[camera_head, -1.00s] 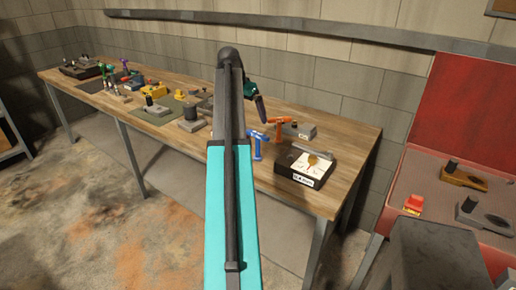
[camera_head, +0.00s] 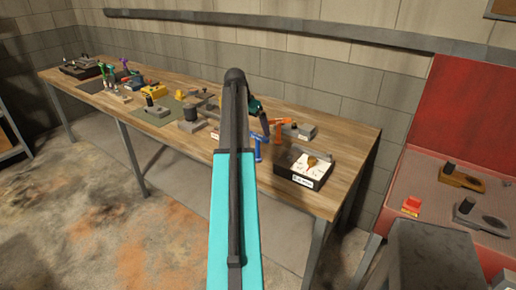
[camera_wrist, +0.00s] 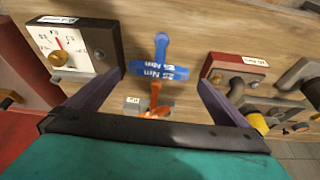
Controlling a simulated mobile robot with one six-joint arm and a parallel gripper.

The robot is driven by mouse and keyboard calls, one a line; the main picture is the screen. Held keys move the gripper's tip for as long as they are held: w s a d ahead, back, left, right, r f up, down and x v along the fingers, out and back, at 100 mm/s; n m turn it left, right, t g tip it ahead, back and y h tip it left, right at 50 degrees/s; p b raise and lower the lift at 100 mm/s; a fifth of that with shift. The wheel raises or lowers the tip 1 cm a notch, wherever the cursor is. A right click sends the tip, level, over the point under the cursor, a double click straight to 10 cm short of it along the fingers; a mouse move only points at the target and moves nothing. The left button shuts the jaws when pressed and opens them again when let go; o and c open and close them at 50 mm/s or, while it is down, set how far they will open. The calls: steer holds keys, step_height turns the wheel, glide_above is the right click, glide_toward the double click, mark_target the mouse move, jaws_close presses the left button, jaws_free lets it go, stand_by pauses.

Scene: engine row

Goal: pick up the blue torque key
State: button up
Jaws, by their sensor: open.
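The blue torque key (camera_head: 256,150) stands near the front edge of the wooden bench, just right of my arm in the head view. In the wrist view the blue torque key (camera_wrist: 160,62) has a T shape, with a label on its crossbar. My gripper (camera_wrist: 160,80) is open, with one purple-grey finger on each side of the key in the picture and nothing held. I cannot tell how far the key is from the fingers. In the head view my arm hides most of the gripper.
An orange key (camera_head: 277,128) is close to the blue one; its orange part (camera_wrist: 154,98) also shows in the wrist view. A dial box (camera_head: 305,168) stands to the right. Grey blocks and fittings (camera_head: 191,120) stand to the left. A red cabinet (camera_head: 455,175) is further right.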

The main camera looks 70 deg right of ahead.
mark_target(258, 135)
steer(key=shift+x, duration=0.85)
steer(key=shift+s+p+x, duration=0.2)
steer(key=shift+p+x, duration=1.1)
steer(key=shift+x, duration=1.25)
steer(key=shift+d, duration=0.15)
steer(key=shift+r, duration=0.1)
steer(key=c, duration=0.8)
